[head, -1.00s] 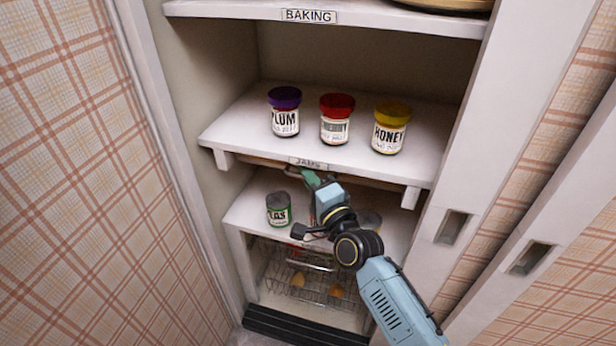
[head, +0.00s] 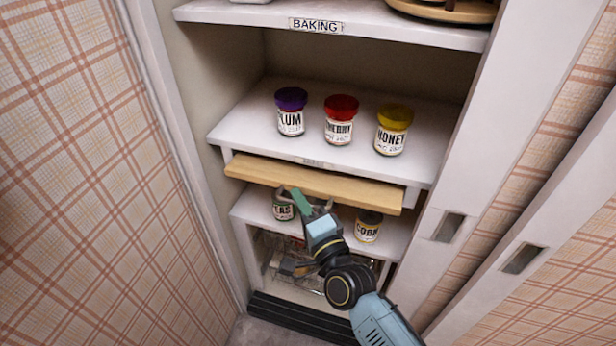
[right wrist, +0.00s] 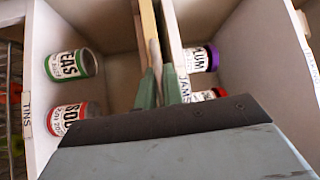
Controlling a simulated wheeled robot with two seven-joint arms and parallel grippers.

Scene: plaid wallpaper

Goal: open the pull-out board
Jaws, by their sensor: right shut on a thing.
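The pull-out board (head: 330,186) is a light wooden slab under the jam shelf. In the head view it sticks out past the shelf's front edge across most of the shelf's width. My right gripper (head: 290,192) is shut on the board's front edge, left of its middle. In the right wrist view the green fingertips (right wrist: 158,82) are at the board (right wrist: 149,30), seen edge-on; their exact contact is partly hidden. My left gripper is not in view.
The jam shelf (head: 240,133) above holds plum, cherry and honey jars. Cans, including a corn can (head: 368,226), stand on the shelf below, over a wire basket. Sliding doors (head: 480,170) stand at the right, and a plaid wall (head: 80,180) at the left.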

